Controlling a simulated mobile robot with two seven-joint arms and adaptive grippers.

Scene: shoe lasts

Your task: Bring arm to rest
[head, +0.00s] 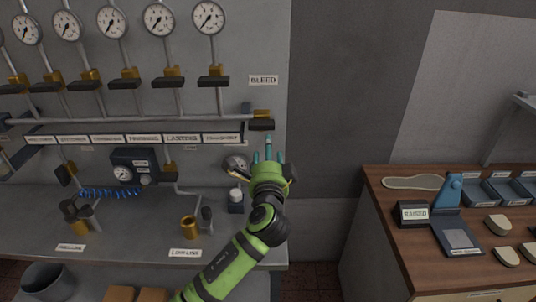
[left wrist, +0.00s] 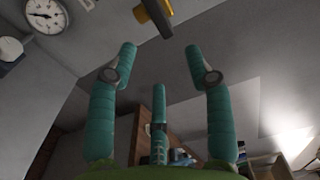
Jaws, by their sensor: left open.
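My left arm, green with black joints, reaches up from the bottom middle of the head view. Its gripper (head: 268,154) has teal fingers pointing up, just below the brass and black BLEED valve (head: 262,119). In the left wrist view the teal fingers (left wrist: 160,62) are spread apart with nothing between them, so it is open and empty. A brass and black valve part (left wrist: 154,14) shows beyond the fingertips at the top there, apart from them. My right gripper is in neither view.
A grey panel with several gauges (head: 159,19), valves and pipes stands over a grey bench (head: 140,225) on the left.

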